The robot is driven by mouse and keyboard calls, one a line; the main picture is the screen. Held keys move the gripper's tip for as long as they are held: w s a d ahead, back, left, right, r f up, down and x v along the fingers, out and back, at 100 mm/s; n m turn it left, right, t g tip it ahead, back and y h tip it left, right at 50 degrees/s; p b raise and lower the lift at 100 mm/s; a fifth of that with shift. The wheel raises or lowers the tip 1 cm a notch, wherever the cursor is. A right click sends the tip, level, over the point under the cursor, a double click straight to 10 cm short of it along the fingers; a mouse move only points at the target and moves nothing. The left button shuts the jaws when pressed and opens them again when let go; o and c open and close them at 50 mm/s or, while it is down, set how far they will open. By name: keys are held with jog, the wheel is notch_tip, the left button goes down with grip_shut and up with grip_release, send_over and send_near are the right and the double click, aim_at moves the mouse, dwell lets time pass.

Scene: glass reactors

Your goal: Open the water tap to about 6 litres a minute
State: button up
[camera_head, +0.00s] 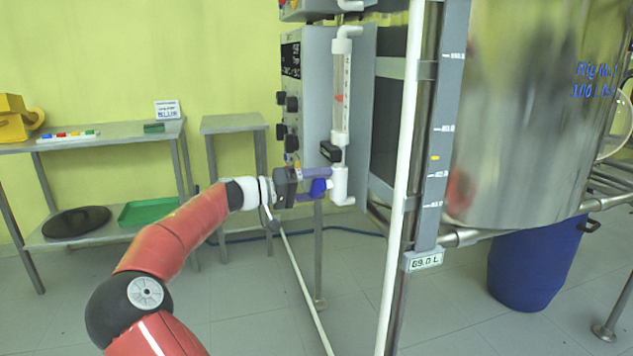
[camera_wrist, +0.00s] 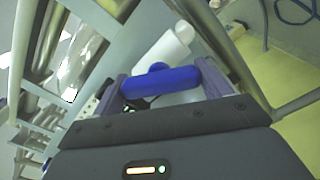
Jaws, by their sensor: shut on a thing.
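The water tap has a blue handle (camera_head: 319,187) at the foot of a white pipe below a clear flow tube (camera_head: 341,85). My gripper (camera_head: 317,180) reaches it from the left and is shut on the handle. In the wrist view the blue handle (camera_wrist: 160,80) lies across between the two purple fingers of my gripper (camera_wrist: 162,86), with the white pipe (camera_wrist: 165,48) just beyond. The tube has scale marks and a reddish spot about halfway up; its reading is too small to make out. In the head view the fingers partly hide the handle.
A grey control panel (camera_head: 316,100) with dark knobs stands behind the tap. A white upright pipe (camera_head: 402,180) and a large steel vessel (camera_head: 535,120) are to the right. A display (camera_head: 423,261) reads 69.0 L. A bench (camera_head: 100,130) stands at left.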

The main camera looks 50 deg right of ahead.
jog(key=shift+n, duration=0.5)
jog(key=o, duration=1)
jog(key=v, duration=0.7)
jog(key=shift+w+a, duration=0.25)
jog(key=shift+a, duration=0.1)
